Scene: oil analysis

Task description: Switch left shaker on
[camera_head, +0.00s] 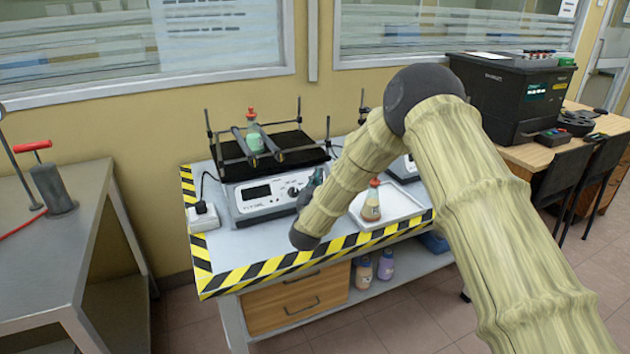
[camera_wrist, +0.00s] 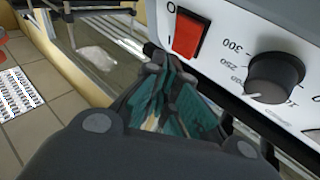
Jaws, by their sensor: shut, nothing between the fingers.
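The left shaker (camera_head: 262,204) is a white unit with a dark display and a knob on its front, and a black platform on top. A flask with green liquid (camera_head: 254,138) is held on that platform. My gripper (camera_head: 312,185) is at the right end of its front panel, partly hidden by my arm. In the wrist view, my gripper (camera_wrist: 160,75) is shut and empty, its tips just below the red rocker switch (camera_wrist: 188,35) marked O and I. I cannot tell whether they touch, or which side is pressed. The knob (camera_wrist: 275,78) is right of the switch.
A second shaker (camera_head: 403,168) is mostly hidden behind my arm. A white tray (camera_head: 405,207) with an orange-capped flask (camera_head: 372,200) stands close to my forearm. A power socket block (camera_head: 203,217) sits at the table's left. Striped tape (camera_head: 300,262) marks the table edge.

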